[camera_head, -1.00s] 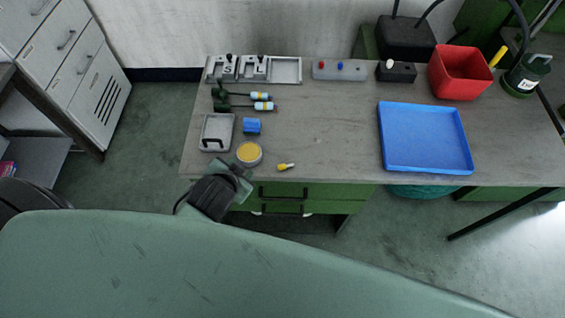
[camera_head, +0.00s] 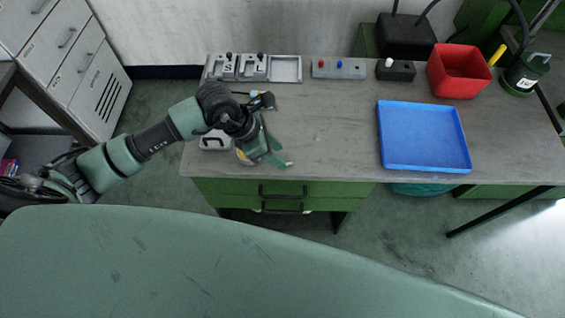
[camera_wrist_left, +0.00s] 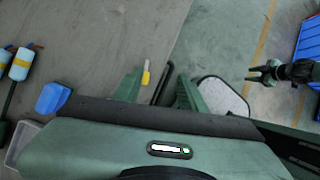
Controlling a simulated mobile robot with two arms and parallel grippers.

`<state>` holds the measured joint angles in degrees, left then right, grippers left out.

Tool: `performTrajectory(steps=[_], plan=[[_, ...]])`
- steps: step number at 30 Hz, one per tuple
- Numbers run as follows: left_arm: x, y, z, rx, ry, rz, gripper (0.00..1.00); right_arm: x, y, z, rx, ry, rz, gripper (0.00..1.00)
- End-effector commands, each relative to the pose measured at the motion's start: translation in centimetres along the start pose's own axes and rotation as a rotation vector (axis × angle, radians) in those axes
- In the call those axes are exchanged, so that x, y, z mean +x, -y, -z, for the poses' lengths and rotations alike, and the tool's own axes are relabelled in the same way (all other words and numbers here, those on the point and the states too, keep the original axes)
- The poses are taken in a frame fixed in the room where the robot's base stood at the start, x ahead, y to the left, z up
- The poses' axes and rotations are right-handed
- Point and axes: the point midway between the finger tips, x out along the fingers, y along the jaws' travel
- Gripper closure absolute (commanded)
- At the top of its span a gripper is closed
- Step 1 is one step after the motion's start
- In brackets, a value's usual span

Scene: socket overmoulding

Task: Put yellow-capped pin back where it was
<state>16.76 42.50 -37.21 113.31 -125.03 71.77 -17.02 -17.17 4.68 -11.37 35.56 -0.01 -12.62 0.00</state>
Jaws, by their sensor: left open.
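The yellow-capped pin (camera_wrist_left: 146,76) lies on the table close to its front edge in the left wrist view. Its yellow cap points towards my gripper and its pale end points away. My left gripper (camera_wrist_left: 158,88) is open and empty. The pin lies between the lines of its fingers, closer to the left finger in that view; I cannot tell the height gap. In the head view my left gripper (camera_head: 280,152) is low over the front of the table and mostly hides the pin. A dark gripper, seemingly my right one (camera_wrist_left: 262,73), shows small over the floor.
A blue block (camera_wrist_left: 52,98) and blue-and-yellow cylinders (camera_wrist_left: 20,63) lie left in the wrist view. The grey fixture (camera_head: 285,69) stands at the back. A blue tray (camera_head: 425,163) and red bin (camera_head: 460,72) are right. The table's middle is clear.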

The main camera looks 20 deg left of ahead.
Motion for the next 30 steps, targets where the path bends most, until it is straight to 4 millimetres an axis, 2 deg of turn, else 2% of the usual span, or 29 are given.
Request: performTrajectory(steps=[1, 4, 10, 16, 21, 29, 30], plan=[[-0.2, -0.8, 1.0, 0.017, -0.048, -0.025, 0.59, -0.1, 0.0, 0.0, 0.000, 0.000, 0.000, 0.64], [0.1, -1.5, 2.1, 0.029, -0.093, -0.045, 0.59, -0.3, 0.0, 0.0, 0.000, 0.000, 0.000, 0.64], [2.2, -1.7, 2.4, 0.029, -0.097, -0.045, 0.59, -1.1, 0.0, 0.1, -0.001, 0.001, 0.001, 0.64], [4.8, -2.1, 3.2, 0.026, -0.095, -0.043, 0.59, -2.7, 0.0, 0.2, -0.002, 0.001, 0.001, 0.64], [6.9, -2.3, 3.5, 0.028, -0.094, -0.044, 0.59, -2.9, 0.1, 0.2, -0.002, 0.000, 0.002, 0.64], [7.2, -2.4, 3.6, 0.031, -0.092, -0.045, 0.59, -2.8, 0.2, 0.2, -0.001, 0.000, 0.004, 0.64], [7.2, -2.4, 3.6, 0.031, -0.092, -0.045, 0.67, -2.8, 0.2, 0.2, -0.002, 0.000, 0.004, 0.64]])
